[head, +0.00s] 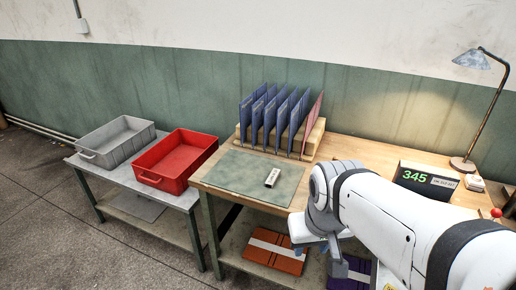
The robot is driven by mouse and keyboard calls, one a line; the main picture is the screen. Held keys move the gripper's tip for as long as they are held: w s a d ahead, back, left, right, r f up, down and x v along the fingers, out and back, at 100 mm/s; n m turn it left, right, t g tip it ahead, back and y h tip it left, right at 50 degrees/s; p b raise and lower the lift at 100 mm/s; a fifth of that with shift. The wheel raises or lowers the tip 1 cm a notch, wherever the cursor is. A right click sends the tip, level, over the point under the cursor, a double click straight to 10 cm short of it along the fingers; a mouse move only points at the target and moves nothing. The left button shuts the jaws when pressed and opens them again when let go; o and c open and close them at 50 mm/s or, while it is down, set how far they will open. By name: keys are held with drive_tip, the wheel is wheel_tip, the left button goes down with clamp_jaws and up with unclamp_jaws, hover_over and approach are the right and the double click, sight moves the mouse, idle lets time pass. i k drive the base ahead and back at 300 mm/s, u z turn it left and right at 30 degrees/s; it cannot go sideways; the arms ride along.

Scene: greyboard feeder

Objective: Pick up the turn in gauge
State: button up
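A small pale metal block (272,177), which looks like the turn in gauge, lies on the grey-green mat (235,172) on the wooden bench.
A rack (310,142) with several blue panels and one red stands behind the mat. A red tray (178,160) and a grey tray (117,142) sit on the left table. A display reading 345 (424,180) and a lamp (465,164) stand right. Orange bundles (276,254) lie below.

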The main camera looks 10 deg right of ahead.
sight(273, 177)
drive_tip(key=k, duration=0.5)
drive_tip(key=u, duration=1.8)
drive_tip(key=i, duration=1.45)
drive_tip(key=z, duration=2.7)
drive_tip(key=i, duration=0.8)
